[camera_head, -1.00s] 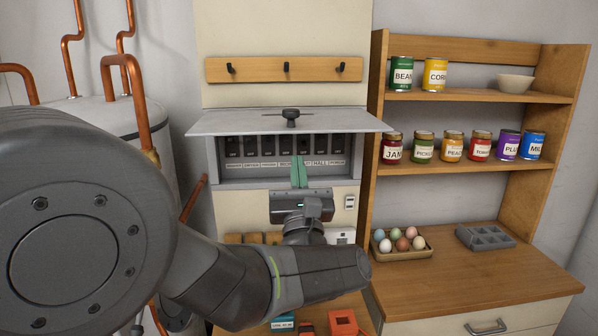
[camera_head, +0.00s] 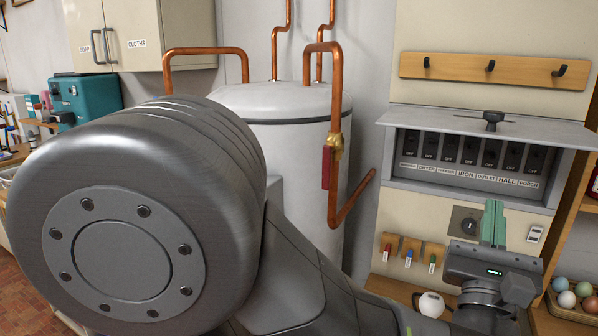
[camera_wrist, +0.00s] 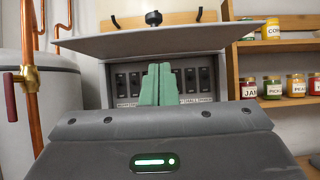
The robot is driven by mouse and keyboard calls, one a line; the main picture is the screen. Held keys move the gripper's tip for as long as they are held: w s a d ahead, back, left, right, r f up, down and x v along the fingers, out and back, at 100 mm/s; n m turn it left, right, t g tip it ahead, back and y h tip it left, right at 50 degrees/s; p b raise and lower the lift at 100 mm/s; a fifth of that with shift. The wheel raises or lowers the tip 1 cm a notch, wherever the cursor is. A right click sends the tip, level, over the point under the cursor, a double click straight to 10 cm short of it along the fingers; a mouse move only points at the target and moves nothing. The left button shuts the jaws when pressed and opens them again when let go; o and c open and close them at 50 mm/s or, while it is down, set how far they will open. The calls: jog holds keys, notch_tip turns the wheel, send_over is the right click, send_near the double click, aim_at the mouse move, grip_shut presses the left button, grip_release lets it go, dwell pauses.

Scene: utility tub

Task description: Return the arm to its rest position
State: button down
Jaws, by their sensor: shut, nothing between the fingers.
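My gripper (camera_head: 493,223) is at the lower right of the head view, with its green fingers pointing up and pressed together. Nothing is between them. It stands in front of the cream panel, just below the switch box (camera_head: 470,150). The fingers also show in the middle of the wrist view (camera_wrist: 157,84), where they cover some of the switches. The box's grey lid (camera_head: 430,118) is raised, and a row of dark labelled switches (camera_head: 470,149) is in sight. My arm fills much of the left and middle of the head view.
A white tank (camera_head: 285,105) with copper pipes and a red-handled valve (camera_head: 328,166) stands left of the box. Coloured tags (camera_head: 409,257) hang below the box. Eggs (camera_head: 567,299) sit in a tray at the right edge. A teal box (camera_head: 88,100) is far left.

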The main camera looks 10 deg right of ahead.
jog(key=p+x, duration=0.6)
jog(key=x, duration=0.5)
jog(key=shift+w+r+p, duration=0.15)
jog(key=shift+w+p, duration=0.05)
jog(key=shift+p, duration=0.15)
jog(key=shift+d, duration=0.15)
